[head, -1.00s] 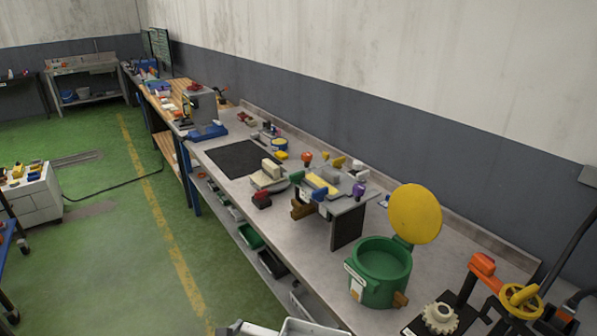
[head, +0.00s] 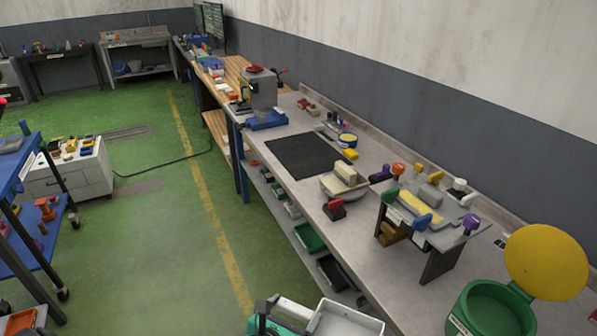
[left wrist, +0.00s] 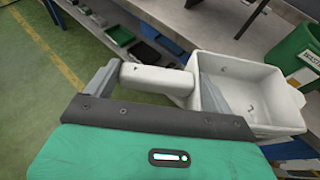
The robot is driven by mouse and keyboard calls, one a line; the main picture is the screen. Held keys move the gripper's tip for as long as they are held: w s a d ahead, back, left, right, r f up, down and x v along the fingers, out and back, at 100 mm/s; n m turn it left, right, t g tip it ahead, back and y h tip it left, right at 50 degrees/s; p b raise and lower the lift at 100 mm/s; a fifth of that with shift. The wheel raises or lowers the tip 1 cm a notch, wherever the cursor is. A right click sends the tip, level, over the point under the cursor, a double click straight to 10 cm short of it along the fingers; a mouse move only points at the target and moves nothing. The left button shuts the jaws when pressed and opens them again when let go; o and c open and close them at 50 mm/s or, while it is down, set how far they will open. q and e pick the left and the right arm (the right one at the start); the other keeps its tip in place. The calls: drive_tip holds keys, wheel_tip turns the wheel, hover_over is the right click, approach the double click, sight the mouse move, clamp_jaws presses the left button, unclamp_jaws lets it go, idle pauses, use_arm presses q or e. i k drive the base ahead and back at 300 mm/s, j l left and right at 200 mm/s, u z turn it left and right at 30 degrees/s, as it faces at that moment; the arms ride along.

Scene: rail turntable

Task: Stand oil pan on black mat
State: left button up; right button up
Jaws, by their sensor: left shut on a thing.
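The oil pan is a white, open rectangular pan (head: 345,320) at the bottom edge of the head view, partly cut off. In the left wrist view the pan (left wrist: 250,75) is seen from above, with a white block-like handle (left wrist: 155,78) toward my gripper. My left gripper (head: 293,310) is shut on the pan; in the wrist view its fingers (left wrist: 155,88) are at either side of the handle. The pan is in the air in front of the bench. The black mat (head: 300,158) lies flat and bare on the grey bench top. My right gripper is not in view.
A white scale-like item (head: 340,188) and a red-and-black block (head: 334,211) stand just right of the mat. A small raised stand (head: 440,265) with coloured knobs and a green bin (head: 490,312) with open yellow lid are nearer. A blue-based machine (head: 262,100) stands beyond.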

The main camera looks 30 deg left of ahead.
sight(303, 149)
drive_tip(key=i+j, duration=0.2)
drive_tip(key=j, duration=0.15)
drive_tip(key=i+j, duration=0.15)
drive_tip(key=j, duration=0.2)
drive_tip(key=i+j+z, duration=0.1)
drive_tip(key=i+j, duration=0.25)
drive_tip(key=j, duration=0.3)
drive_tip(key=i+j, duration=0.2)
drive_tip(key=j, duration=0.15)
